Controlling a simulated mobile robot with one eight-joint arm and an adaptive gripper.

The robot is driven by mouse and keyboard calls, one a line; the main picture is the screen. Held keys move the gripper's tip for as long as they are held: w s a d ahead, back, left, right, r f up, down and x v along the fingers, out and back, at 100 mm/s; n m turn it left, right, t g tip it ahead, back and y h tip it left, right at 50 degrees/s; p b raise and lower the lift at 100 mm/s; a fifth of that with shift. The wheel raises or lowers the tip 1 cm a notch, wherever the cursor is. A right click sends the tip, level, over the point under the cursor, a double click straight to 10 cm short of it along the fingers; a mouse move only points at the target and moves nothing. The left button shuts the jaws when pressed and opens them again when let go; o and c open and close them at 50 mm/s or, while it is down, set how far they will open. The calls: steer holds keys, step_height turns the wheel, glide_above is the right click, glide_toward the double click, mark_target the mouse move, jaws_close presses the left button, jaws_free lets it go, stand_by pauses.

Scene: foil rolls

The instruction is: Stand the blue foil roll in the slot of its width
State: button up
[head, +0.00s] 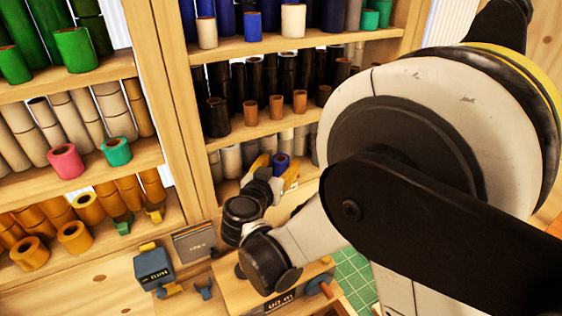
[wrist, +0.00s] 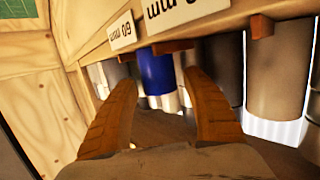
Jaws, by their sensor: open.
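The blue foil roll (head: 281,161) is on the lower shelf in the head view, among grey and white rolls. In the wrist view the blue roll (wrist: 157,72) shows between and beyond my fingertips, beside a labelled shelf edge. My gripper (head: 274,168) is open, its yellow-brown fingers on either side of the roll. In the wrist view my gripper (wrist: 159,84) shows a gap between its fingers and the roll. The roll's far end and the floor of its slot are hidden.
The shelf edge carries width labels (wrist: 122,32), upside down in the wrist view; one reads 60 mm. Grey rolls (wrist: 277,75) stand close to the right. A wooden panel (wrist: 35,105) is at the left.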

steer(key=v, duration=1)
steer(key=s+d+f+n+g+y, duration=0.15)
steer(key=s+d+g, duration=0.3)
steer(key=d, duration=0.75)
steer(key=s+d+n+g+y, duration=0.3)
steer(key=s+d+y, duration=0.1)
steer(key=s, duration=0.8)
steer(key=shift+d, duration=0.45)
steer(key=shift+s+y, duration=0.1)
steer(key=shift+y, duration=0.15)
